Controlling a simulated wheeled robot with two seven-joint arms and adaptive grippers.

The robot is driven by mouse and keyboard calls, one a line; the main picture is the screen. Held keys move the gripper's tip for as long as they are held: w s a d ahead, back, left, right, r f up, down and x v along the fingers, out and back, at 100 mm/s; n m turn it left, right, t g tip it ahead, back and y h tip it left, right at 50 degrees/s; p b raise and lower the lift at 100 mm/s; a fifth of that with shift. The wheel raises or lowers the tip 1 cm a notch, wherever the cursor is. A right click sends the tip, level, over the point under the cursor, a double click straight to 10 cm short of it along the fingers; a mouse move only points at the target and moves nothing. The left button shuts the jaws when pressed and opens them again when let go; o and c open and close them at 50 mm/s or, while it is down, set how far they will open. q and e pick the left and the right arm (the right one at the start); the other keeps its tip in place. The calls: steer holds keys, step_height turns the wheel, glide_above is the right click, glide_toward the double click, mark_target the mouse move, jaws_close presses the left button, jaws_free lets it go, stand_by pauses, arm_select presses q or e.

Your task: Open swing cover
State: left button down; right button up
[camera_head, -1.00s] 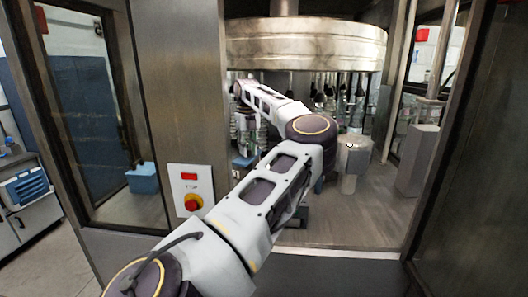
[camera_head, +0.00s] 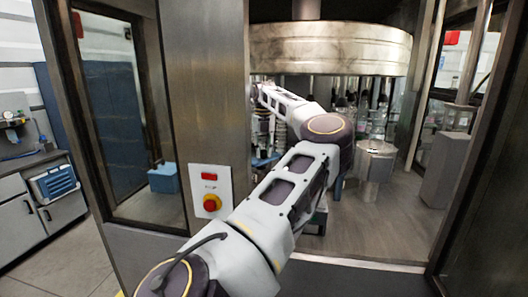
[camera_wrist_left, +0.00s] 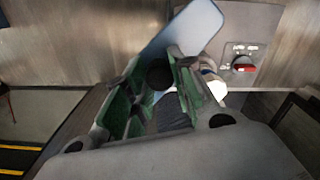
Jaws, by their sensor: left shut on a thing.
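My left arm reaches in through the machine's opening in the head view, and its far end goes behind the steel post, so the gripper is hidden there. In the left wrist view my left gripper (camera_wrist_left: 158,98) has green-lined fingers close around a pale blue-grey flat piece (camera_wrist_left: 180,38). This piece appears to be the swing cover; it runs up and to the right from the fingers, tilted. Its full outline and hinge are not visible. My right gripper is in neither view.
A steel post (camera_head: 205,90) with a stop-button panel (camera_head: 211,191) stands left of the opening. A large metal drum (camera_head: 330,48) hangs above bottles. A grey block (camera_head: 445,170) stands at the right. A red knob (camera_wrist_left: 244,67) shows in the wrist view.

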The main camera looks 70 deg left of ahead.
mark_target(263, 151)
arm_select(q)
steer(key=c, duration=1.2)
jaws_free()
steer(key=shift+o, duration=0.2)
steer(key=shift+r, duration=0.15)
step_height(263, 151, up, 12)
